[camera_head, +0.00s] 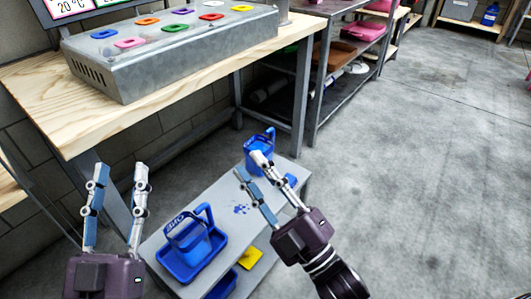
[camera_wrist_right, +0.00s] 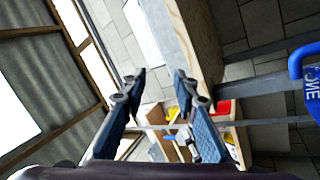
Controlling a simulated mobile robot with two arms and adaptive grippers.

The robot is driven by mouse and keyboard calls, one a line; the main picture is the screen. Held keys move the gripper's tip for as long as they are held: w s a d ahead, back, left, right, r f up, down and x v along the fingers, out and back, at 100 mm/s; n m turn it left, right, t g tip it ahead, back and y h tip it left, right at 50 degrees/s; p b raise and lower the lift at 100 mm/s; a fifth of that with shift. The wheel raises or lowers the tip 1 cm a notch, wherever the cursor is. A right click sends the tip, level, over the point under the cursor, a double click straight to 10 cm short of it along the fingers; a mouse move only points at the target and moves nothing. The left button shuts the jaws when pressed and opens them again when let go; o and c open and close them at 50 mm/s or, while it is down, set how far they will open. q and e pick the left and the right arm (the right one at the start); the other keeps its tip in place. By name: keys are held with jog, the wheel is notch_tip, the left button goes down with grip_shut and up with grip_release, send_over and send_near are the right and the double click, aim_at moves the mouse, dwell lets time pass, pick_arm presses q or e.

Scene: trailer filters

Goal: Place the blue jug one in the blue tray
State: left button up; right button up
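A blue jug with white lettering that looks like "ONE" (camera_head: 196,240) stands upright in a blue tray (camera_head: 166,264) at the near end of a low grey cart. A second blue jug (camera_head: 261,142) stands at the cart's far end, its label not readable. My left gripper (camera_head: 116,172) is open and empty, left of the tray. My right gripper (camera_head: 248,164) is open and empty above the cart, with its fingertips overlapping the far jug in the head view. In the right wrist view, the open fingers (camera_wrist_right: 160,78) hold nothing, and part of a lettered blue jug (camera_wrist_right: 310,80) shows at the right edge.
The grey cart top (camera_head: 215,200) has a blue stain between the jugs. A yellow item (camera_head: 248,258) and another blue container (camera_head: 222,286) sit lower down. A wooden workbench (camera_head: 180,80) carries a metal box with coloured pads. Open concrete floor (camera_head: 420,170) lies to the right.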

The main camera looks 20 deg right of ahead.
jog(key=r+m+h, duration=0.1)
jog(key=m, duration=0.3)
jog(key=d+r+m+t+h, duration=0.1)
jog(key=r+m, duration=0.1)
jog(key=m, duration=0.3)
jog(key=s+d+r+m+h, duration=0.1)
jog(key=r+m, duration=0.1)
jog(key=m, duration=0.2)
jog(key=shift+r+m+t, duration=0.1)
jog(key=shift+m+t, duration=0.2)
